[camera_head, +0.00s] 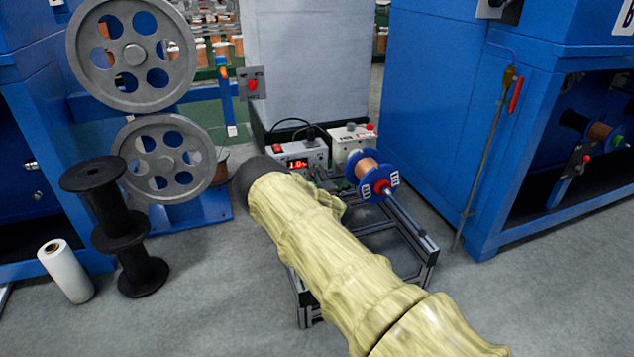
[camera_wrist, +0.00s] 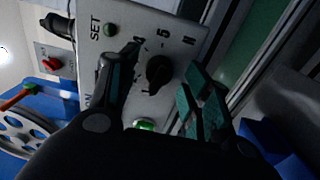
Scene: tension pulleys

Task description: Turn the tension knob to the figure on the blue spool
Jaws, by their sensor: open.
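The blue spool (camera_head: 388,190) holds copper wire and sits on a metal frame in the head view. Its flange has white labels whose dark figures are too small to read surely. The grey control box (camera_head: 314,156) has a red display (camera_head: 298,163) that seems to read 1.0. In the wrist view the black tension knob (camera_wrist: 159,72) sits on the grey panel (camera_wrist: 118,18), with "SET", "5" and "N" lettering, seen turned sideways. My gripper (camera_wrist: 164,67) is open, its fingers on either side of the knob; contact is unclear. My arm hides the gripper in the head view.
A white box (camera_head: 352,137) with a red button stands right of the control box. Grey pulleys (camera_head: 163,158) and black reels (camera_head: 127,245) stand left. A blue cabinet (camera_head: 470,130) stands right. A green light (camera_wrist: 145,124) shows beside the knob.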

